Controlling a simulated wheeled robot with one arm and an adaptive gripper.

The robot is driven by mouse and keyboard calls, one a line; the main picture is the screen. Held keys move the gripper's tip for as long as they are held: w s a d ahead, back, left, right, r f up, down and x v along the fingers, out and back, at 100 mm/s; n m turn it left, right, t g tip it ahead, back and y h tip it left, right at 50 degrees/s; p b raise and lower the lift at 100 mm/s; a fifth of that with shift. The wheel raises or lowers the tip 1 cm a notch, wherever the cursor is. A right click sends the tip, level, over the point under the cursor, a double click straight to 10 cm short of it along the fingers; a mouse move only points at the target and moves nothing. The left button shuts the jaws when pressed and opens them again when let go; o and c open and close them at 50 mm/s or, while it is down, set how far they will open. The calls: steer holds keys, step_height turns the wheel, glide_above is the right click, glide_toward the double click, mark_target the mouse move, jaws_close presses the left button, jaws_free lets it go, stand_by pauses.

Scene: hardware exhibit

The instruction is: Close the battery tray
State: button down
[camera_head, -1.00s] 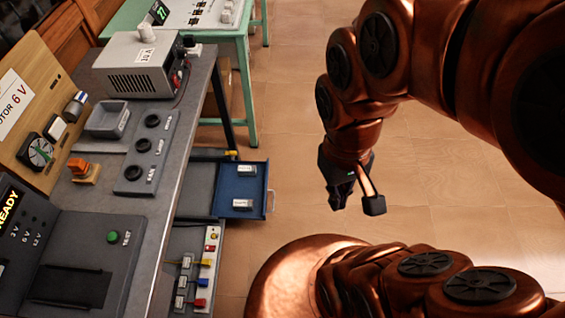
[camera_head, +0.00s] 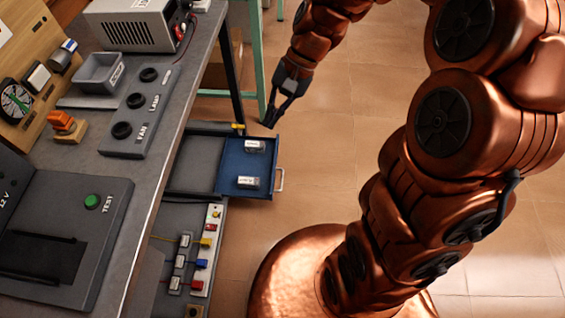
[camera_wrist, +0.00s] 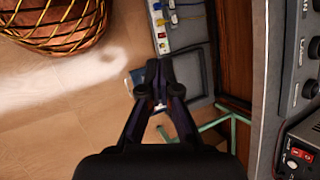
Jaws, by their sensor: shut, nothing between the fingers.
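The battery tray (camera_head: 232,170) is a blue drawer pulled out from under the grey workbench, with two small labelled batteries (camera_head: 249,182) lying in it. A pale handle (camera_head: 280,180) is on its right front face. My gripper (camera_head: 270,122) is shut and empty, just beyond the tray's far right corner in the head view, apart from the handle.
The workbench (camera_head: 150,190) carries a power supply (camera_head: 134,25), a switch panel and a test box. A strip with coloured connectors (camera_head: 207,250) lies on a lower shelf nearer than the tray. Green table legs (camera_head: 260,60) stand behind my gripper. The floor right of the tray is clear.

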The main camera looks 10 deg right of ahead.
steer(key=w+d+f+m+t+y+b, duration=0.15)
steer(key=w+f+m+b, duration=0.35)
steer(key=w+f, duration=0.7)
steer(key=w+d+f+m+t+y+b, duration=0.1)
steer(key=w+d+f+m+y+b, duration=0.4)
steer(key=f, duration=1)
steer(key=w+d+f+m+t+h+b, duration=0.1)
steer(key=w+d+f+m+b, duration=0.2)
steer(key=f, duration=0.7)
steer(key=w+d+f+m+t+h+b, duration=0.15)
steer(key=d+f+b, duration=0.3)
steer(key=f, duration=0.55)
steer(key=w+d+f+m+t+h+b, duration=0.1)
steer(key=w+d+f+m+b, duration=0.3)
steer(key=f, duration=0.6)
steer(key=w+a+f+n+b, duration=0.1)
steer(key=a+f+n+b, duration=0.1)
steer(key=a+f, duration=0.4)
steer(key=a+b, duration=0.1)
steer(key=a, duration=0.2)
steer(key=shift+w+a+f, duration=0.25)
steer(key=shift+w+f, duration=0.05)
steer(key=shift+w, duration=0.1)
